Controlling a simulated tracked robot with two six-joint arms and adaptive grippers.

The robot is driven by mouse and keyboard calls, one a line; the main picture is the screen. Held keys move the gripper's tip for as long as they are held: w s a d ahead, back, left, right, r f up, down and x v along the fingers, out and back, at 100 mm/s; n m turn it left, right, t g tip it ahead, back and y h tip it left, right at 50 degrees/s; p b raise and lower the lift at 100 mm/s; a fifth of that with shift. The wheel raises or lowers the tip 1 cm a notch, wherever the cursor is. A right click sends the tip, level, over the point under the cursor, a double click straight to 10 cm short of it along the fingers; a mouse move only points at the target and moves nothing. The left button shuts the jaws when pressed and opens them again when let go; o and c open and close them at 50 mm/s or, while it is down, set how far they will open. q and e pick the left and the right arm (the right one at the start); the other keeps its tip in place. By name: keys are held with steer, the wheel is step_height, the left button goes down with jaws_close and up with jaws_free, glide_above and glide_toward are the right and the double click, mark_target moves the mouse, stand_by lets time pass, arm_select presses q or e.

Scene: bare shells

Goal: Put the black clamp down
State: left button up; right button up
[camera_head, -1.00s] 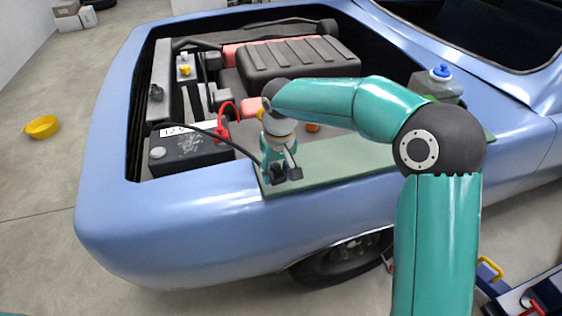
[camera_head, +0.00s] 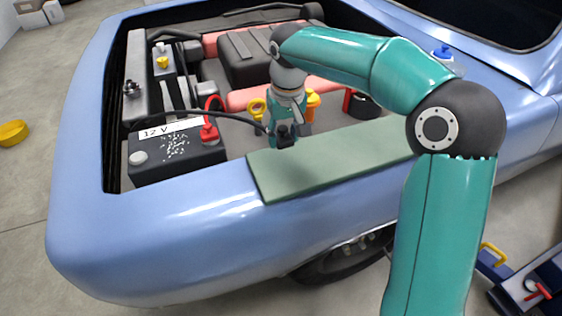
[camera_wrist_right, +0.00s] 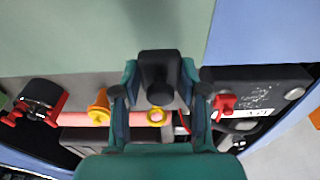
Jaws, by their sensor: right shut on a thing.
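My right gripper (camera_head: 283,138) is shut on the black clamp (camera_head: 282,134), near the back left edge of the green mat (camera_head: 330,165) on the car's fender. In the right wrist view the black clamp (camera_wrist_right: 158,68) sits between the fingers of the gripper (camera_wrist_right: 160,88), and its tip overlaps the mat (camera_wrist_right: 90,30). I cannot tell whether the clamp touches the mat. A black cable runs left from it past the battery (camera_head: 180,162). My left gripper is not in view.
A red clamp (camera_head: 209,132) with a red cable is on the battery's right end. Most of the mat is bare.

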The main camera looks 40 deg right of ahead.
mark_target(283, 166)
steer(key=shift+f, duration=3.95)
steer(key=shift+f, duration=0.15)
steer(key=o, duration=1.1)
steer(key=shift+o, duration=0.2)
steer(key=r, duration=0.4)
steer(key=s+r, duration=0.1)
steer(key=r, duration=0.7)
steer(key=shift+s+a+r, duration=0.1)
steer(key=shift+s+a, duration=0.05)
steer(key=shift+s, duration=0.1)
